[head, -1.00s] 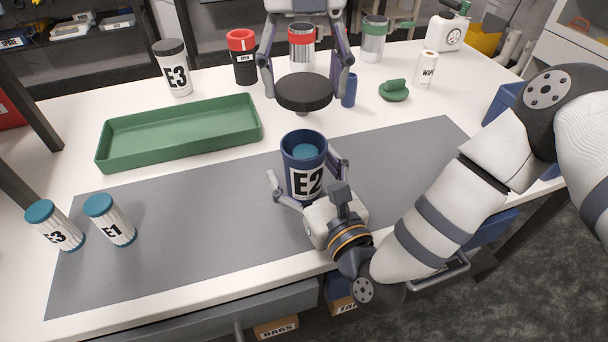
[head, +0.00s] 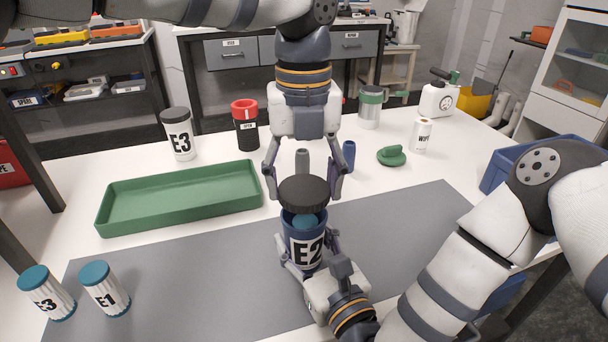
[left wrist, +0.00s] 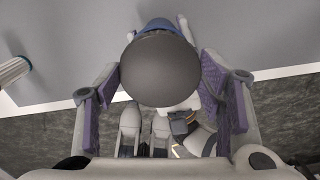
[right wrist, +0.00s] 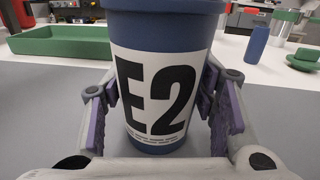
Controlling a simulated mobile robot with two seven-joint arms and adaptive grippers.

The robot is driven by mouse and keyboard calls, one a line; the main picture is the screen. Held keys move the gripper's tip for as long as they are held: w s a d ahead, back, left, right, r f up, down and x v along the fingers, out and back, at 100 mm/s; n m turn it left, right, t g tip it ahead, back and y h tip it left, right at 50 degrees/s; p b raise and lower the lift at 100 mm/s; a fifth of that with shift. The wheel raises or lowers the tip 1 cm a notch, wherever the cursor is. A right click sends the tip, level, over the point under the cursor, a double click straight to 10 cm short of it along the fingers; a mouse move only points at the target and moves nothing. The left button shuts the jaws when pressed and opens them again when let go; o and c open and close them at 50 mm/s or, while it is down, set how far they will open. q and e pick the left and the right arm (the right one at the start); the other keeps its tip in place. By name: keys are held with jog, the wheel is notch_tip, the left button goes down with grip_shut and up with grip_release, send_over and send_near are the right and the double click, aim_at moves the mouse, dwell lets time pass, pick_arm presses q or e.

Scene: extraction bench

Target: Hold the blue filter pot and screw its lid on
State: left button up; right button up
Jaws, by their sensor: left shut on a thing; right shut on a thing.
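The blue filter pot (head: 290,228), labelled E2, stands upright on the grey mat, with a teal-topped piece (head: 305,221) inside its open mouth. My right gripper (head: 307,247) is shut around the pot's sides; the pot also fills the right wrist view (right wrist: 160,90). The round black lid (head: 304,190) is held over the pot by my left gripper (head: 304,196), shut on it from both sides. The lid looks apart from the rim, with the teal top showing below it. In the left wrist view the lid (left wrist: 160,70) hides most of the pot.
A green tray (head: 180,222) lies to the left. Two striped cartridges, E3 (head: 50,298) and E1 (head: 107,295), stand at front left. Behind are a white E3 pot (head: 179,140), a red-topped canister (head: 245,130), a blue cylinder (head: 348,156) and a green knobbed piece (head: 391,156).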

dwell(0.3)
pick_arm(q)
jog(key=shift+f, duration=0.85)
jog(key=shift+f, duration=0.6)
jog(key=m, duration=0.6)
jog(key=shift+d, duration=0.1)
jog(key=m, duration=0.3)
jog(key=shift+m, duration=0.4)
jog(key=o, duration=0.9)
jog(key=shift+c, duration=0.2)
jog(key=shift+r, duration=2.25)
